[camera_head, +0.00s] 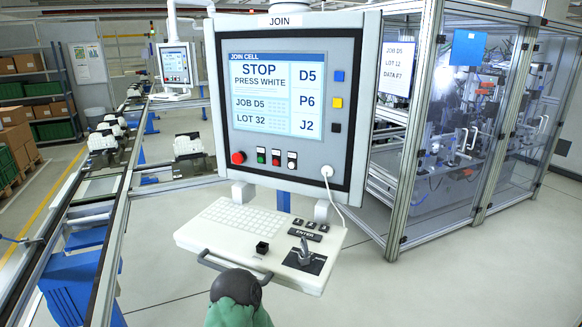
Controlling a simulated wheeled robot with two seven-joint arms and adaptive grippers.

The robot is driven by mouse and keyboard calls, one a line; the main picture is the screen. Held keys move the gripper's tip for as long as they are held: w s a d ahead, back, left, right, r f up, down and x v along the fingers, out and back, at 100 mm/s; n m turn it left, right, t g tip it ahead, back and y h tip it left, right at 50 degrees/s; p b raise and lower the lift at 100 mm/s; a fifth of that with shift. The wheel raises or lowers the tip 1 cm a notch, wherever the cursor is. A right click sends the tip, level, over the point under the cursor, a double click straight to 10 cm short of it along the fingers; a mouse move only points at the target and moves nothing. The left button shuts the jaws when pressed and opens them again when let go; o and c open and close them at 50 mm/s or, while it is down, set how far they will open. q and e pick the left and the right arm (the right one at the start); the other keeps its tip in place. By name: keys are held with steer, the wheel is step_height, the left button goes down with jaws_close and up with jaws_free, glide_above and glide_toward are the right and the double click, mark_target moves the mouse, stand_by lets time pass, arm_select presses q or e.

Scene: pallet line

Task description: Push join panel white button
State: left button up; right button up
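The JOIN panel (285,110) is a grey box with a dark front, upright in the middle of the view. Its screen (277,95) reads "STOP PRESS WHITE", "JOB D5", "LOT 32". The white button (292,160) is at the right end of the lower row. Left of it are a red button (276,157), a green button (261,155) and a large red mushroom button (238,158). Blue, yellow and black buttons sit beside labels D5, P6 and J2.
A white keyboard shelf (230,238) with a joystick (303,255) and front handle juts out below the panel. A dark rounded thing with green below (236,290) stands in front; I cannot tell what it is. A conveyor (125,190) runs left; a glazed cell (450,140) stands right.

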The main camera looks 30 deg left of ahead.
arm_select(q)
jaws_close()
stand_by(1.0)
